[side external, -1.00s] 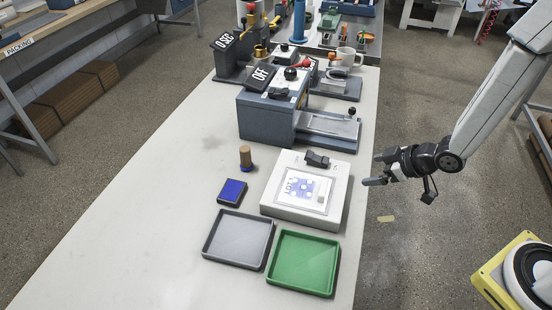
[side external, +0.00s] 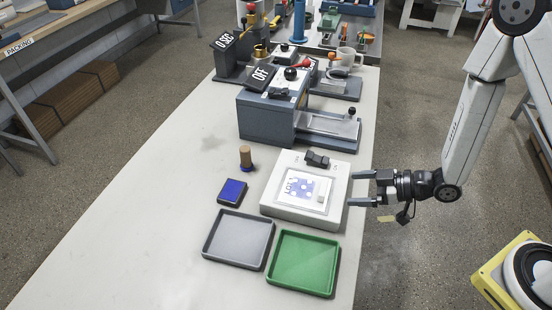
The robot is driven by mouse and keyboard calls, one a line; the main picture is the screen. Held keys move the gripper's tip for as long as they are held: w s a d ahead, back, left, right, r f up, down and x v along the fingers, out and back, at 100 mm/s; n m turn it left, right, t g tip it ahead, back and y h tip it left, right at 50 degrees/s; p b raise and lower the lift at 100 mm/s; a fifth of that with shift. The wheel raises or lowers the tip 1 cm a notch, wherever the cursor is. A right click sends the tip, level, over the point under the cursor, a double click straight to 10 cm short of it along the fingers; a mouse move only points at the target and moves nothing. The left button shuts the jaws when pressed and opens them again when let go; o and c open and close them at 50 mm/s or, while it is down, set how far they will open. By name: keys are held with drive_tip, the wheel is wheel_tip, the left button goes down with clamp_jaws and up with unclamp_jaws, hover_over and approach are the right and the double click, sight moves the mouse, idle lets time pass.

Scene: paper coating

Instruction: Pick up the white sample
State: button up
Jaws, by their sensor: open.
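A white sheet with blue printed marks (side external: 301,189) lies flat on a white block-like fixture (side external: 275,208) near the table's right edge. A black clip (side external: 316,159) sits at the fixture's far edge. I cannot tell for sure whether this sheet is the white sample. My gripper (side external: 353,188) is open and empty, just right of the fixture, with its two fingers pointing left towards it. From this angle I cannot tell its height over the table edge.
A grey tray (side external: 207,250) and a green tray (side external: 333,268) stand in front, both empty. A grey machine with an OFF sign (side external: 265,118) stands behind. The table's left side is clear.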

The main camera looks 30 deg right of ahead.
sight(328, 195)
drive_tip(key=shift+x, duration=1)
drive_tip(key=shift+x, duration=2.6)
drive_tip(key=c, duration=0.9)
drive_tip(key=shift+r, duration=0.2)
drive_tip(key=shift+c, duration=0.2)
wheel_tip(328, 195, up, 10)
drive_tip(key=shift+f, duration=0.15)
